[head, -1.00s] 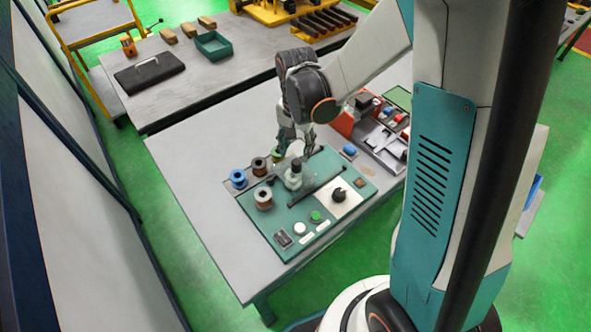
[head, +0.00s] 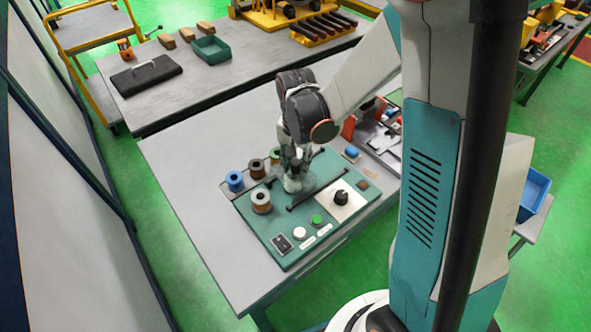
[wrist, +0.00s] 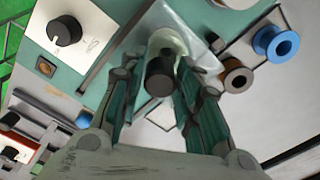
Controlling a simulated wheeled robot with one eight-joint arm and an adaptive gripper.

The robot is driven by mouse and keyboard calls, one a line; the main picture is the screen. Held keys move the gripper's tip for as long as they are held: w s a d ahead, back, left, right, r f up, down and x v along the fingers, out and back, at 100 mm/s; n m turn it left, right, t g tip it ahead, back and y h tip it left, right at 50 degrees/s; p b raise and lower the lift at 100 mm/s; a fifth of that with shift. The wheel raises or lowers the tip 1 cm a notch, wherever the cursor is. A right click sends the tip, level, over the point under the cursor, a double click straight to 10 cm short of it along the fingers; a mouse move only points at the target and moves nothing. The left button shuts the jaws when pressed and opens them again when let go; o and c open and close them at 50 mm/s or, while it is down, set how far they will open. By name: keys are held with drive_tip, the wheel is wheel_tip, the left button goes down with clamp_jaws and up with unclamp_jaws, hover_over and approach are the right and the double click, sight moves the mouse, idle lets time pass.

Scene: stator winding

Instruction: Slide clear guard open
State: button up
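The green winding station (head: 275,236) lies on the grey table. A pale round fixture (head: 292,184) stands on it; in the wrist view its pale top (wrist: 168,40) shows behind a dark cylinder (wrist: 160,75). My gripper (head: 292,166) points down at this fixture. In the wrist view my gripper (wrist: 168,62) has its two fingers apart, one on each side of the dark cylinder. I cannot tell whether they touch anything. A dark rail (head: 318,190) runs beside the fixture. I cannot make out the clear guard's outline with certainty.
A black knob (head: 341,197) on a white plate, a green button (head: 317,220) and a white button (head: 299,233) lie in front. The table's left side is bare.

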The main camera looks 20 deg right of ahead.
drive_tip(key=shift+c, duration=0.8)
drive_tip(key=shift+d, duration=0.1)
drive_tip(key=w+d+b, duration=0.1)
drive_tip(key=w+d, duration=0.2)
drive_tip(key=d, duration=0.6)
drive_tip(key=shift+d, duration=0.35)
drive_tip(key=o, duration=0.8)
drive_tip(key=shift+w, duration=0.1)
drive_tip(key=shift+r, duration=0.15)
wheel_tip(320, 180, up, 6)
drive_tip(key=p, duration=0.4)
